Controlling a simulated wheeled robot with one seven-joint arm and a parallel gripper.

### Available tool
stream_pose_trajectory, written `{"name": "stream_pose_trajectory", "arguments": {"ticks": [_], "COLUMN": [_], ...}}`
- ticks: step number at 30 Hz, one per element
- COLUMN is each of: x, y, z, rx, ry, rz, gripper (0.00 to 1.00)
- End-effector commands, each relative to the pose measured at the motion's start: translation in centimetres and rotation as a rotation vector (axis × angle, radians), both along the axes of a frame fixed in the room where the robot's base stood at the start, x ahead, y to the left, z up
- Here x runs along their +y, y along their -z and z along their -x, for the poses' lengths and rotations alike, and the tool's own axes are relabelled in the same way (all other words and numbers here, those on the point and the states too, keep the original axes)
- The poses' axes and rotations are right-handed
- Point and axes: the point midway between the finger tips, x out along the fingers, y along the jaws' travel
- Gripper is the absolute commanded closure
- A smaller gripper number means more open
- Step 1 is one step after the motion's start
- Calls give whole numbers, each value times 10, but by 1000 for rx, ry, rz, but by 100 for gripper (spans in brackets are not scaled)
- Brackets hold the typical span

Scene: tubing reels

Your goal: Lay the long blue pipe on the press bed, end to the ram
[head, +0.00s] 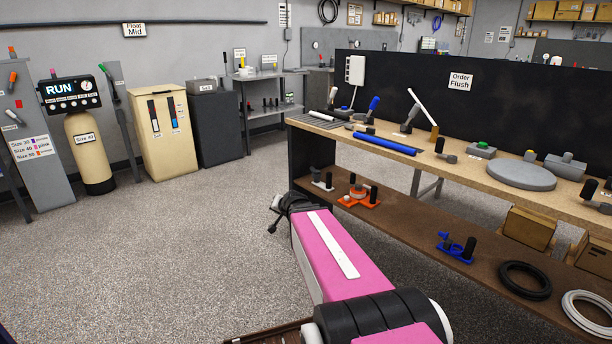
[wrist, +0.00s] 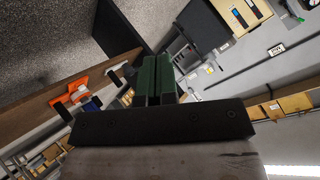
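The long blue pipe (head: 386,145) lies on the wooden bench top, roughly along the bench, with its left end nearer the bench's left side. A short grey bar lies just beyond its left end. My gripper (head: 278,212) is at the end of my pink arm, in front of the bench's left end and apart from the pipe. In the wrist view, its two green fingers (wrist: 157,82) are side by side with nothing visible between them. I cannot clearly pick out the press bed or ram among the small fixtures on the bench.
A round grey disc (head: 521,175) is on the bench at right. A black panel (head: 450,95) stands behind the bench. The speckled floor at left is clear.

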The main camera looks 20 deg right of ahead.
Motion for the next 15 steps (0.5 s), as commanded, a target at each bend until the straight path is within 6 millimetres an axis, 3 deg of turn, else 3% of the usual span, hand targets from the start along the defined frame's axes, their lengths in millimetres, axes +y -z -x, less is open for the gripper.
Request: {"name": "stream_pose_trajectory", "arguments": {"ticks": [3, 6, 10, 15], "x": [31, 41, 42, 38], "y": [45, 73, 93, 101], "z": [56, 102, 150, 182], "rx": [248, 446, 652, 798], "ry": [-184, -302, -399, -453], "rz": [121, 220, 322, 394], "gripper": [100, 100, 100, 100]}}
